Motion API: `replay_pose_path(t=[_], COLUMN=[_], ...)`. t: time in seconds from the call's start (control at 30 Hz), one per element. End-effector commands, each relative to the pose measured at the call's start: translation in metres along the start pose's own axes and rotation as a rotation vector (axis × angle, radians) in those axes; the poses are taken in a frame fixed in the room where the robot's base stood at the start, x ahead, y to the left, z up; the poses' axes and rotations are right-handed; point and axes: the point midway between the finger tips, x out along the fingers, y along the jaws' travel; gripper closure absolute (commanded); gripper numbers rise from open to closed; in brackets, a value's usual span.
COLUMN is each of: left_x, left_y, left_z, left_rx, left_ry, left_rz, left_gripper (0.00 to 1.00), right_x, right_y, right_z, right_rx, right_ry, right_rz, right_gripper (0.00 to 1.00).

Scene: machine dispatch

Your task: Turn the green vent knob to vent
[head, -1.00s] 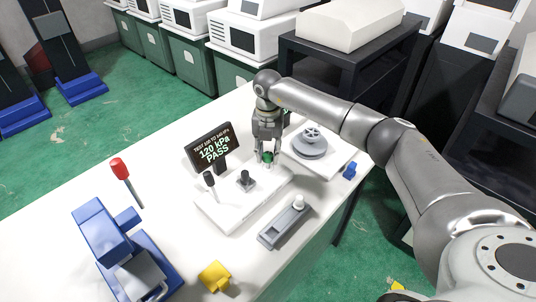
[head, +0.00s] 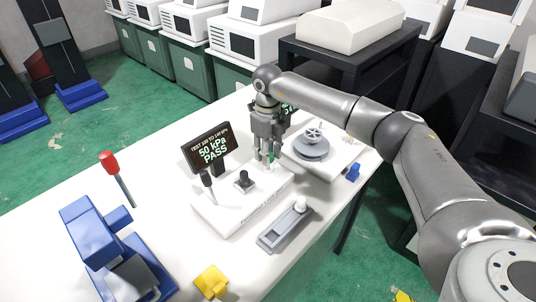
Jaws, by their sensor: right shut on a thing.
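The green vent knob (head: 272,157) is on the right end of the white test panel (head: 238,211). It is mostly hidden by my right gripper (head: 268,161), which points down from above and is shut on it. The panel's dark display (head: 209,149) reads 50 kPa and PASS. A black knob (head: 244,180) and a black-topped lever (head: 208,181) stand on the same panel, left of the green knob. My left gripper is not in view.
A grey round fixture (head: 311,145) on a white plate stands just right of my gripper. A grey slide unit (head: 287,226), a yellow block (head: 211,281), a blue device (head: 92,232) and a red-topped post (head: 110,162) are on the white table (head: 165,195).

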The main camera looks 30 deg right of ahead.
Motion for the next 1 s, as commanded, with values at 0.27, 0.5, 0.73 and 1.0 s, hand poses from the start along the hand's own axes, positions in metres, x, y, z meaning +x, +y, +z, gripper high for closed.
replay_pose_path(t=[0.27,0.5,0.73,1.0], left_x=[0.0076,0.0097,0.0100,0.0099], left_y=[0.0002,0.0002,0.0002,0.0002], left_z=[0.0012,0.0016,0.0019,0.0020], left_rx=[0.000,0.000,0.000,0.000], left_ry=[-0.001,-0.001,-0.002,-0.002], left_rz=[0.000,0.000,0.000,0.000], left_gripper=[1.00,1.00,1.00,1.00], right_x=[-0.0003,-0.0011,-0.0015,-0.0016], right_y=[-0.0004,-0.0004,-0.0004,-0.0004], right_z=[0.0008,0.0009,0.0010,0.0010], right_rx=[-0.168,-0.241,-0.262,-0.262], right_ry=[-0.004,-0.004,-0.005,-0.004], right_rz=[0.000,-0.001,-0.001,-0.002], right_gripper=[0.94,0.94,0.94,0.94])
